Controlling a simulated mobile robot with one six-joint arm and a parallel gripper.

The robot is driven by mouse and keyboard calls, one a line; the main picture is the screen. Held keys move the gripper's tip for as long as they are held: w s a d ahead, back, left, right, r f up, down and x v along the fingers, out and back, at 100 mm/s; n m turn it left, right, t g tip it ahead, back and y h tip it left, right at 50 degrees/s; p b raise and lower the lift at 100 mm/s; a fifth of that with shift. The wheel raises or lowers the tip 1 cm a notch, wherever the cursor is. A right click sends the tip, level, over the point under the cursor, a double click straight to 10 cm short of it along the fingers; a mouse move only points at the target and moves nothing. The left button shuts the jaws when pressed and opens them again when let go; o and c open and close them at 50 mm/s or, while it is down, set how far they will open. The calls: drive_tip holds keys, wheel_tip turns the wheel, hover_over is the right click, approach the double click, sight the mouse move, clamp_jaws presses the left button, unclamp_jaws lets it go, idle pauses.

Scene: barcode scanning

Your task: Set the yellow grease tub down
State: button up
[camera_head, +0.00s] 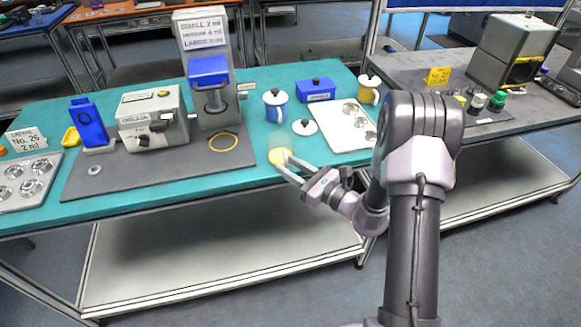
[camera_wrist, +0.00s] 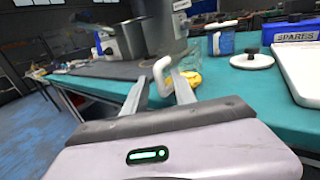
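The yellow grease tub (camera_head: 279,156) is a small clear cup with yellow in its lower part. It appears upright near the front edge of the teal table (camera_head: 227,180). In the wrist view its yellow part (camera_wrist: 193,78) is partly behind the right finger, and its pale handle (camera_wrist: 161,73) shows between the fingers. My gripper (camera_head: 292,168) reaches it from the front right. The fingers (camera_wrist: 164,88) stand apart on either side of the handle, with a gap visible. Whether the tub's base rests fully on the table is hard to see.
A white lid (camera_head: 304,127) lies just behind the tub. A grey mat (camera_head: 100,186) with machines lies left.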

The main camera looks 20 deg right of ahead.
drive_tip(key=p+v, duration=0.2)
drive_tip(key=v, duration=1)
drive_tip(key=s+a+r+n+g+y, duration=0.1)
drive_tip(key=s+a+r+n+g, duration=0.5)
drive_tip(key=a+n, duration=0.15)
drive_tip(key=s+a+r+n+g+y, duration=0.2)
drive_tip(key=s+a+r+n+g, duration=0.4)
drive_tip(key=a, duration=0.3)
drive_tip(key=s+r+n+g+h, duration=0.2)
drive_tip(key=s+n+h, duration=0.5)
drive_tip(key=s, duration=0.1)
drive_tip(key=d+r+n+t+h, duration=0.2)
drive_tip(key=s+d+r+n+t+h, duration=0.1)
drive_tip(key=d+r+n+t+h, duration=0.1)
drive_tip(key=shift+r+t, duration=0.1)
drive_tip(key=shift+t, duration=0.3)
